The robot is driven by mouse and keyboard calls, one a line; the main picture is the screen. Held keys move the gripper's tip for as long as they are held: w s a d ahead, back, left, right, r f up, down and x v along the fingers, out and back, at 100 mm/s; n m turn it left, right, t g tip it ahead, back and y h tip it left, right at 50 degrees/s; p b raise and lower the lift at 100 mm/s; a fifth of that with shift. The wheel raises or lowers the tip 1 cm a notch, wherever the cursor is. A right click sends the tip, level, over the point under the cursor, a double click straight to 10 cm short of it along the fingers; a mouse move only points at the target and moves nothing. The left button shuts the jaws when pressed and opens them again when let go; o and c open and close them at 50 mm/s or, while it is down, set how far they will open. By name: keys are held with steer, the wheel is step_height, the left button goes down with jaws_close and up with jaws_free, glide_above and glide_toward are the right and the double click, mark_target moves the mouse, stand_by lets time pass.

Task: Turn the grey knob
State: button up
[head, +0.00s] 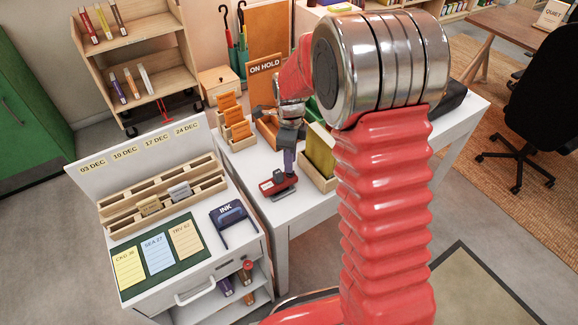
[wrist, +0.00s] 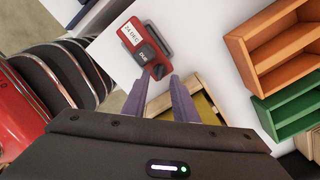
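A red date stamp (wrist: 131,33) with a white label reading "24 DEC" lies on the white table in the wrist view. It also shows in the head view (head: 278,184) near the table's front edge. A dark grey part marked "DUE" (wrist: 145,54) sits beside the label. The small dark grey knob (wrist: 158,71) is at the near end of that part. My gripper (wrist: 161,77) is open, its two purple-grey fingertips apart on either side of the knob. Contact cannot be told. In the head view my gripper (head: 289,165) is over the stamp.
An orange tray (wrist: 270,42) and a green tray (wrist: 290,110) are to the right in the wrist view. A wooden box (head: 319,160) stands right of the stamp in the head view. A cabinet with an ink pad (head: 232,215) is to the left.

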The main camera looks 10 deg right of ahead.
steer(key=shift+f, duration=1.65)
steer(key=shift+c, duration=0.5)
jaws_close()
steer(key=shift+a, duration=0.15)
